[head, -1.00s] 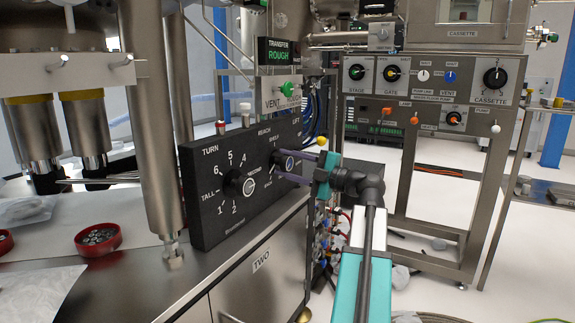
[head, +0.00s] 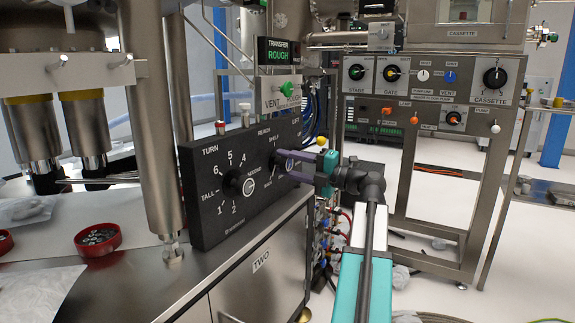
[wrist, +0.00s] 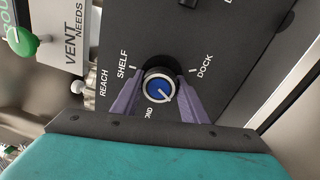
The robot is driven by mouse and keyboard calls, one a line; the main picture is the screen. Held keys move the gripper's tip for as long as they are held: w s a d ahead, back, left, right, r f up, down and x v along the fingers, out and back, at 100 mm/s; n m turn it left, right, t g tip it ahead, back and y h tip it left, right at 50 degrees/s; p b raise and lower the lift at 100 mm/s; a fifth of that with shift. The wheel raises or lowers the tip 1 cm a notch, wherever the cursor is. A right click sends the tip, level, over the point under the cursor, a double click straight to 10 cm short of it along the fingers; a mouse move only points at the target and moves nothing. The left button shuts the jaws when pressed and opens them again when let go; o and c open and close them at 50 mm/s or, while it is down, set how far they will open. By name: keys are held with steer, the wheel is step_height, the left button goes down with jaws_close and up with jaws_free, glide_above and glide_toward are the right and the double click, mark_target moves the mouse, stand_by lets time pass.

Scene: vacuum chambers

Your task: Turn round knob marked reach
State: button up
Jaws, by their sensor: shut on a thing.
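The round knob marked reach (wrist: 158,87) has a blue cap with a pale pointer line and a metal ring. In the wrist view the line slants to the lower right, with SHELF lettered at upper left and DOCK at upper right. It also shows on the black panel in the head view (head: 288,163), partly hidden. My gripper (wrist: 160,98) has its two purple fingers on either side of the knob, shut on it. In the head view my gripper (head: 292,167) comes at the panel from the right.
The black panel (head: 218,215) also bears a TURN knob (head: 248,187) to the left. A VENT box with a green knob (head: 287,88) stands above it. A metal control rack (head: 400,165) stands behind at right. A red dish (head: 98,240) lies on the bench at left.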

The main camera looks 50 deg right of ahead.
steer(key=shift+r, duration=0.15)
steer(key=o, duration=1)
steer(key=shift+s, duration=0.1)
steer(key=shift+p+v, duration=1)
steer(key=shift+v, duration=5.85)
